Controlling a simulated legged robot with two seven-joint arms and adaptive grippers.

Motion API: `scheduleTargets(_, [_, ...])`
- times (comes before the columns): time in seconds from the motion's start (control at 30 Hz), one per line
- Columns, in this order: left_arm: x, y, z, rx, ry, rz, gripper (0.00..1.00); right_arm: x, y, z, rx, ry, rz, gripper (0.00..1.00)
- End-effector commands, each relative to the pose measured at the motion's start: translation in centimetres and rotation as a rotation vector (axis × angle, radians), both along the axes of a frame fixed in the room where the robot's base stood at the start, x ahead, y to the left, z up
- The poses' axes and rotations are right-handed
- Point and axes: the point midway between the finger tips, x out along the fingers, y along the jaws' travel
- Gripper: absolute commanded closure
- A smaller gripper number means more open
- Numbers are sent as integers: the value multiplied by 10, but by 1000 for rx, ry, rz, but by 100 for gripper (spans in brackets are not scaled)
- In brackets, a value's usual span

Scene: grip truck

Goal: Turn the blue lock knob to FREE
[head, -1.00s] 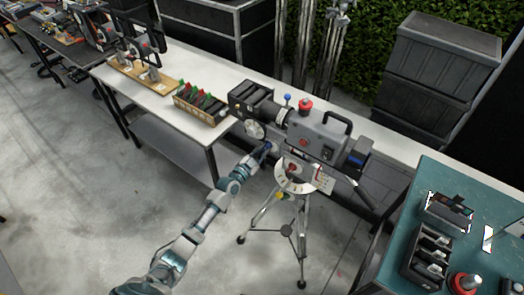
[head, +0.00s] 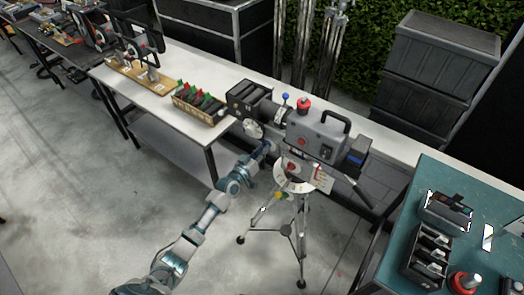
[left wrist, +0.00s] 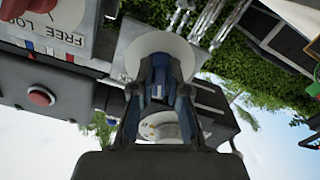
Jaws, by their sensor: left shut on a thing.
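A grey camera (head: 312,138) sits on a tripod (head: 286,229), with a white dial plate and a red knob (head: 291,167) below it. My left gripper (head: 268,147) reaches up to the near left side of this head. In the left wrist view the fingers (left wrist: 157,88) are shut on a small blue knob (left wrist: 158,93), in front of a pale round disc (left wrist: 160,48). The fingers hide much of the knob. A plate marked FREE and LOCK (left wrist: 55,38) shows at the upper left with a red pointer. My right gripper is not in view.
A teal table (head: 470,190) stands at the right with black trays. A handle bar (head: 357,190) sticks out to the camera's right. The floor at left is clear.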

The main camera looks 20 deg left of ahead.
Motion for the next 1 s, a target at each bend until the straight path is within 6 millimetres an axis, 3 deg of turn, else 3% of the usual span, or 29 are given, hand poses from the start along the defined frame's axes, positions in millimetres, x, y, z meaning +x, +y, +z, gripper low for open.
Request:
scheduleTargets(0.4, [0, 1, 1, -155, 54, 3, 100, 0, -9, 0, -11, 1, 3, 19])
scheduleTargets(0.9, [1, 1, 2, -172, 60, 3, 100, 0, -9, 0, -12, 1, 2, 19])
scheduleTargets(0.93, [1, 1, 2, -172, 59, 3, 81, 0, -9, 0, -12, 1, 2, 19])
scheduleTargets(1.0, [1, 1, 2, -171, 59, 3, 63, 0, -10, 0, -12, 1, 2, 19])
